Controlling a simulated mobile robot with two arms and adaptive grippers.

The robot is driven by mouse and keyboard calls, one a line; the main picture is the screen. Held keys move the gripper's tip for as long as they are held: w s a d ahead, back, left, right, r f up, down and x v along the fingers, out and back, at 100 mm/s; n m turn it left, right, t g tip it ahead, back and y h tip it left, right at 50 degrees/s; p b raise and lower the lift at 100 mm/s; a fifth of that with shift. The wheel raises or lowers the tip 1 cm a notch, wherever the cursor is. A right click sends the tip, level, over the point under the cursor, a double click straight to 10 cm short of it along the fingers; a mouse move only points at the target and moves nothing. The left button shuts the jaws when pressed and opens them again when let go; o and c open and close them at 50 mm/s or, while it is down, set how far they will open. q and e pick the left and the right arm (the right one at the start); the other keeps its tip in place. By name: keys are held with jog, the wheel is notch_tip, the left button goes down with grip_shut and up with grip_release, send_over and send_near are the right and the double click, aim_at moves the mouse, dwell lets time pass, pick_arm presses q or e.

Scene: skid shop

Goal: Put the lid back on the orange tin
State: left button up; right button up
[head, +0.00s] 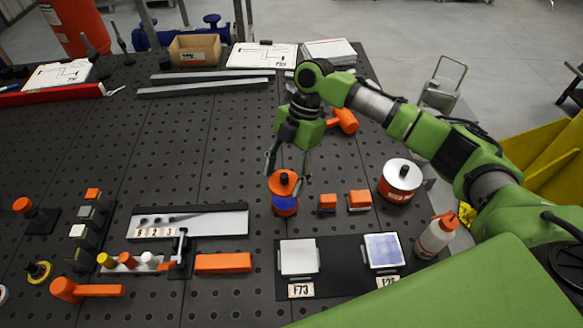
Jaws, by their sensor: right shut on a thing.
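My left gripper is not in view.
Two small orange-topped blocks (328,203) stand just right of the tin. A wider tin with a silver top (402,174) and a squeeze bottle (437,234) stand farther right. A black fixture board (340,269) lies in front, and a tray (210,223) to the left.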

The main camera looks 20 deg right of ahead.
jog(key=shift+f+b, duration=2.1)
jog(key=shift+f, duration=1.05)
jog(key=shift+r+p, duration=0.1)
jog(key=shift+p, duration=0.2)
jog(key=shift+f, duration=0.2)
jog(key=shift+p, duration=0.35)
dwell(0.3)
jog(key=o, duration=1.6)
jog(key=shift+o, duration=0.2)
